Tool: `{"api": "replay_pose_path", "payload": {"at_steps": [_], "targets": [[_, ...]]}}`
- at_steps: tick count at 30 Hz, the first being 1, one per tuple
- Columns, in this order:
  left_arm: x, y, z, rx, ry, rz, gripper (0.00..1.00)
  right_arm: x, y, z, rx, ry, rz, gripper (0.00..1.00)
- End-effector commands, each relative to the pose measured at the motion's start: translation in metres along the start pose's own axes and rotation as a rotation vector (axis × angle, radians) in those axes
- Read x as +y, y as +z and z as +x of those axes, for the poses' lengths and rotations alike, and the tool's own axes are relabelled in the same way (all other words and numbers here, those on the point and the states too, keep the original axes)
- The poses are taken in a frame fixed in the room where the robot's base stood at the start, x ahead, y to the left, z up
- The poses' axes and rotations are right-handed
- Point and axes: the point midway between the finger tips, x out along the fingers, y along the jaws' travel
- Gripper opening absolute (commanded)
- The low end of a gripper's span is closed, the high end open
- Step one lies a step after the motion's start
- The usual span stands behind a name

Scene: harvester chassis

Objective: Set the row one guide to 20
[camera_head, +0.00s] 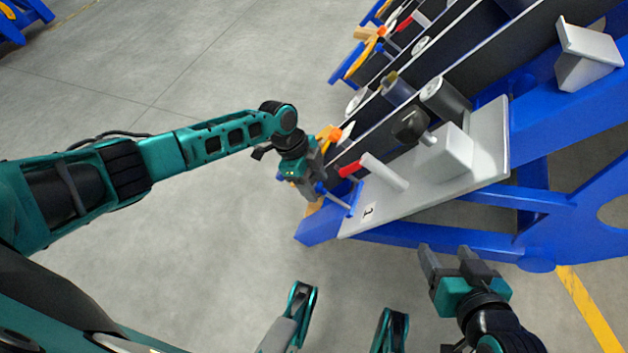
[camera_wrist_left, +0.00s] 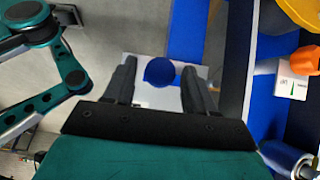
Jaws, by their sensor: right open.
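A blue round knob (camera_wrist_left: 160,72) sits between the two fingers of my left gripper (camera_wrist_left: 158,80) in the left wrist view, with a small gap on each side. In the head view my left gripper (camera_head: 318,190) is at the knob end of a thin rod (camera_head: 338,202) at the left edge of the light grey plate (camera_head: 410,200), which bears a "1" mark. The gripper partly hides the knob there. I cannot read a guide setting. My right gripper (camera_head: 452,252) is open and empty, below the plate in the picture.
An orange knob (camera_wrist_left: 305,61) is near a small white scale (camera_wrist_left: 291,85) with a green mark. Blue chassis beams (camera_head: 570,125) surround this; floor at left is clear.

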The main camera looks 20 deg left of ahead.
Motion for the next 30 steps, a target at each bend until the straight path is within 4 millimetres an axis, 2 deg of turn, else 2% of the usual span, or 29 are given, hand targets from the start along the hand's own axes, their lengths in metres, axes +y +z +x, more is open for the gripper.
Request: {"api": "replay_pose_path", "payload": {"at_steps": [2,17,30], "targets": [[0.0000,0.0000,-0.0001,0.000,0.000,0.000,0.47,0.0007,0.0000,-0.0001,0.000,0.002,0.000,0.64],[0.0001,0.0001,-0.0002,0.000,0.000,0.000,0.00,0.0015,0.0052,-0.0019,-0.010,0.004,0.001,0.64],[0.0070,-0.0008,-0.0017,0.000,0.002,-0.001,0.00,0.0015,-0.0002,-0.0056,-0.009,0.006,0.000,0.64]]}}
